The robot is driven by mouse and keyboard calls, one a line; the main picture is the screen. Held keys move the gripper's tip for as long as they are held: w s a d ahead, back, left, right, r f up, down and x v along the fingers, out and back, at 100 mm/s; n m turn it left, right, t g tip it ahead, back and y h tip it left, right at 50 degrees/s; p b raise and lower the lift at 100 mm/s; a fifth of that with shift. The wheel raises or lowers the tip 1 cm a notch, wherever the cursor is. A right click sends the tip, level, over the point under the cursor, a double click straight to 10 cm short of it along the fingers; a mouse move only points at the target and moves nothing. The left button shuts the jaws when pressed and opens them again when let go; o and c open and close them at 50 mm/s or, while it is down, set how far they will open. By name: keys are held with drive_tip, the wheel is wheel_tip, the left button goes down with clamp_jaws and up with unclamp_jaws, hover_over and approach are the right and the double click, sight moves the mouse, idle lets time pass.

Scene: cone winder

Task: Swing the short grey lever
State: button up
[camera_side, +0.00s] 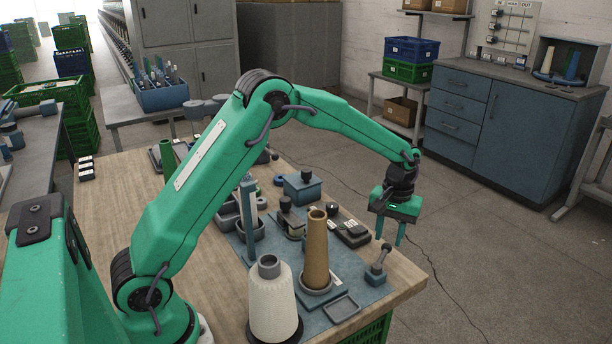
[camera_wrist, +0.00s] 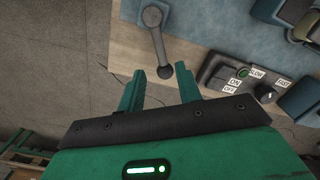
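The short grey lever (camera_side: 380,259) rises at a tilt from a small blue block near the table's right front edge, with a rounded knob at its top. In the wrist view the lever (camera_wrist: 157,42) runs from a round pivot to a dark knob, which appears between the fingertips. My gripper (camera_side: 390,240) hangs fingers down beside and slightly above the knob, around the table edge. In the wrist view my gripper (camera_wrist: 160,69) is open and empty, with a clear gap between its fingers. I cannot tell whether a finger touches the lever.
A brown cone (camera_side: 317,250) and a cream yarn cone (camera_side: 272,300) stand left of the lever. A switch box (camera_wrist: 238,78) with labels lies near it. A shallow grey tray (camera_side: 341,308) is in front. Open floor (camera_side: 480,270) lies to the right.

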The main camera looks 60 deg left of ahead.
sight(385, 251)
drive_tip(key=shift+s+a+f, duration=0.1)
drive_tip(key=shift+a+f, duration=0.05)
drive_tip(key=shift+f, duration=2.35)
clamp_jaws()
